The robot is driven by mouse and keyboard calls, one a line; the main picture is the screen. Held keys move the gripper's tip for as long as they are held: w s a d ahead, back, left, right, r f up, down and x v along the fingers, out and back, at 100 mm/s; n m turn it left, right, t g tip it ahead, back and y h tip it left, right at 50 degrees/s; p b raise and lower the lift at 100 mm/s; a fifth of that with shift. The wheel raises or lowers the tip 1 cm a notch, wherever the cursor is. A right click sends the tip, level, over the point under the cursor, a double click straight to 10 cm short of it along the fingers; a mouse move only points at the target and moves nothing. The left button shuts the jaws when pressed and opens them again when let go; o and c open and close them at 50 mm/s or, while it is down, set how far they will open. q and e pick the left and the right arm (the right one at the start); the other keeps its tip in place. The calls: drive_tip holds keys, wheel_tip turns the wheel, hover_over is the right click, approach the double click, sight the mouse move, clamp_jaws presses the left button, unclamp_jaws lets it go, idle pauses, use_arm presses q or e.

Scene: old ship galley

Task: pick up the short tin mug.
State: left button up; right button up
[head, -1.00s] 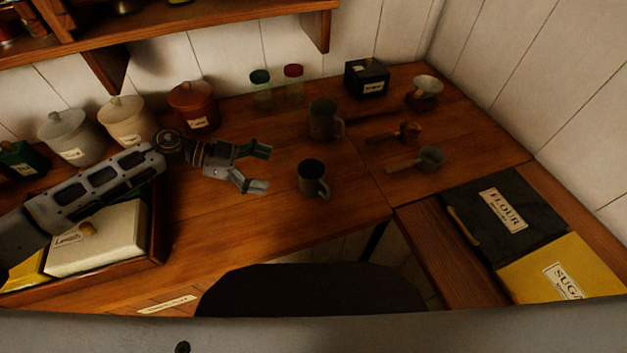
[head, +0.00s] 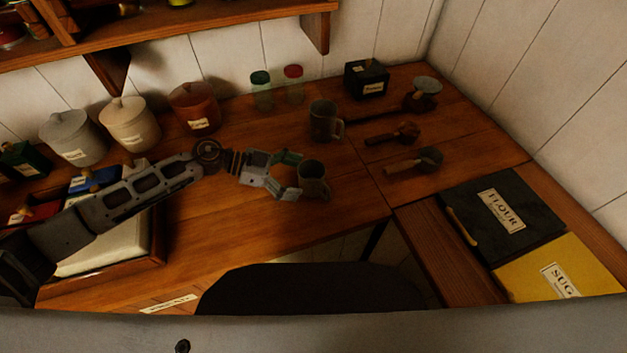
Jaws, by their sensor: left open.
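The short tin mug (head: 314,183) stands upright on the wooden table, dark grey, with its handle toward the lower right. A second, taller-looking tin mug (head: 323,124) stands behind it. My left gripper (head: 294,176) is open at the left side of the short mug. Its two fingertips are close to the mug's left wall, one farther back and one nearer the front. I cannot tell whether they touch it. My right gripper is not in view.
Several wooden-handled scoops (head: 405,133) lie right of the mugs. A black tin (head: 366,80) and two jars (head: 262,92) stand at the back. Lidded canisters (head: 196,108) line the back left. A black flour container (head: 505,215) is at right. Bare table lies in front of the mug.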

use_arm(q)
drive_tip(key=shift+x, duration=1.55)
drive_tip(key=shift+p+x, duration=0.3)
drive_tip(key=shift+x, duration=0.75)
drive_tip(key=shift+w, duration=0.1)
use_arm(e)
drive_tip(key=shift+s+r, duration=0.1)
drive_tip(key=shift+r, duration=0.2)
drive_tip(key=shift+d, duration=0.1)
use_arm(q)
drive_tip(key=shift+c, duration=0.5)
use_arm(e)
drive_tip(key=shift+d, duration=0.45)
use_arm(q)
drive_tip(key=c, duration=1.1)
